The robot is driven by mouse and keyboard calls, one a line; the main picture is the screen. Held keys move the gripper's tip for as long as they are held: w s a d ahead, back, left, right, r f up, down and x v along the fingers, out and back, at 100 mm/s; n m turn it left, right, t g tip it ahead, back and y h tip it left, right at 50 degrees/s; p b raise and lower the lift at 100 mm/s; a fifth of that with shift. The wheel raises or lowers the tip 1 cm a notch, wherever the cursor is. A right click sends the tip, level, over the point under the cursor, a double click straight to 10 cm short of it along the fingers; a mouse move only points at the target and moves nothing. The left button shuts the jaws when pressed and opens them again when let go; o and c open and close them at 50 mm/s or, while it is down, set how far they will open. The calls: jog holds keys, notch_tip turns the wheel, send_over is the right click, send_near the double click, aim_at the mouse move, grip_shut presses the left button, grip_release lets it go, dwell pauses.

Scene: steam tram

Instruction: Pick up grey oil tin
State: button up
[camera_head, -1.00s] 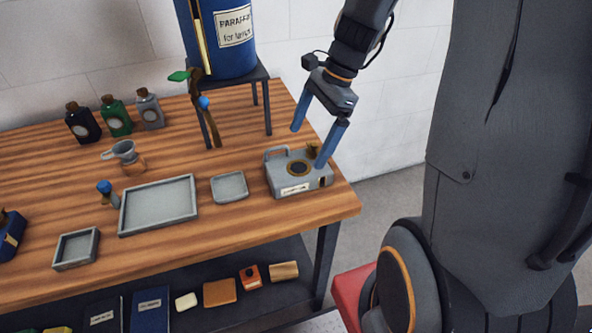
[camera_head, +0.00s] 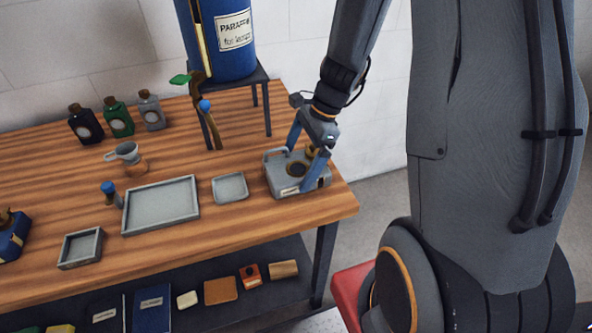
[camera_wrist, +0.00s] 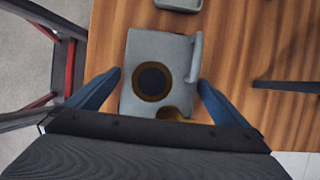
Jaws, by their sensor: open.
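The grey oil tin (camera_head: 283,181) stands near the right end of the wooden bench. It has a round dark disc with a brass ring, a side handle and a brass cap. My gripper (camera_head: 307,165) is open and lowered over the tin, one blue finger at the far side and one across the near side. In the wrist view the tin (camera_wrist: 168,52) lies between the spread fingers of my gripper (camera_wrist: 161,91), with a small gap visible beside each finger. The brass cap is partly hidden by the gripper body.
A shallow tray (camera_head: 230,187) sits just left of the tin, with a larger tray (camera_head: 160,205) beyond. A blue paraffin drum (camera_head: 222,50) stands on a dark stand (camera_head: 262,77) behind. Bottles (camera_head: 118,118) line the back left. The bench's right edge is close to the tin.

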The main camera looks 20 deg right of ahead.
jog(key=c, duration=1.1)
jog(key=shift+r, duration=0.1)
